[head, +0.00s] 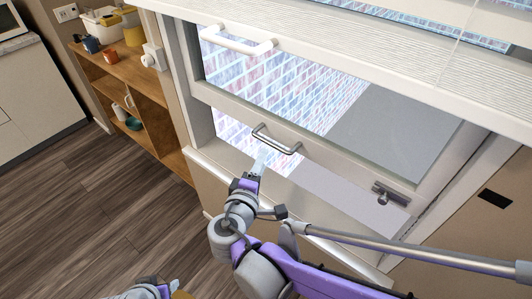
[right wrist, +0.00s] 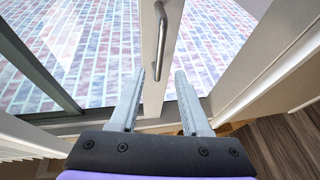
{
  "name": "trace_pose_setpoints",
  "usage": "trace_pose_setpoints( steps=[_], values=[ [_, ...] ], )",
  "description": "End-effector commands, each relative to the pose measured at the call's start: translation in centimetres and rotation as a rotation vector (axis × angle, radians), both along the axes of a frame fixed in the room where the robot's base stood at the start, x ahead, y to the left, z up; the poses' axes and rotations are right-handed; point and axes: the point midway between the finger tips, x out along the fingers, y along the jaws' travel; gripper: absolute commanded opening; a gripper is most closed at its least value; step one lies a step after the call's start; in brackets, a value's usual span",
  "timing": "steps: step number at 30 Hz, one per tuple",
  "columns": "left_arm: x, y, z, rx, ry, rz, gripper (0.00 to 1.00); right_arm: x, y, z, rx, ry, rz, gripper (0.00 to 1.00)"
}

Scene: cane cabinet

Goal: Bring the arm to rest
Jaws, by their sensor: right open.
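My right arm (head: 310,276) reaches in from the lower right in the head view. It is bent, and its purple and grey links lie in front of the window. My right gripper (head: 260,163) is close to the lower metal handle (head: 276,140) on the white window frame. In the right wrist view, the two pale fingers of the right gripper (right wrist: 161,82) are spread apart with nothing between them. A metal handle (right wrist: 160,42) stands beyond the fingertips; whether they touch it, I cannot tell.
An upper handle (head: 238,42) and a latch (head: 390,194) stick out from the window frame. A wooden shelf unit (head: 140,92) with mugs and containers stands left of the window. A white cabinet (head: 35,85) is at the far left. The wooden floor (head: 95,195) between is clear.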

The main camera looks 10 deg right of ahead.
Motion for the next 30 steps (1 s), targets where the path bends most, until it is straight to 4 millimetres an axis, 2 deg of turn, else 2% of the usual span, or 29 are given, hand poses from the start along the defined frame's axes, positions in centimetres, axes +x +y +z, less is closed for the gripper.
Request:
trace_pose_setpoints(
  steps=[6,21,23,26,30],
  values=[
    [0.0,0.0,0.0,0.000,0.000,0.000,0.50,-1.1,0.6,0.2,0.000,0.000,0.000,0.47],
    [0.0,0.0,0.0,0.000,0.000,0.000,0.50,-1.2,0.3,0.1,0.007,0.006,-0.006,0.47],
    [0.0,0.0,0.1,0.000,0.000,0.000,0.50,-1.5,-0.5,-0.4,0.031,0.026,-0.021,0.47],
    [0.1,0.0,0.2,0.000,-0.001,0.000,0.50,-2.8,-3.2,-2.1,0.125,0.098,-0.078,0.47],
    [0.2,0.0,0.5,0.000,-0.003,0.000,0.50,-6.9,-7.8,-6.2,0.378,0.241,-0.207,0.47]
  ],
)
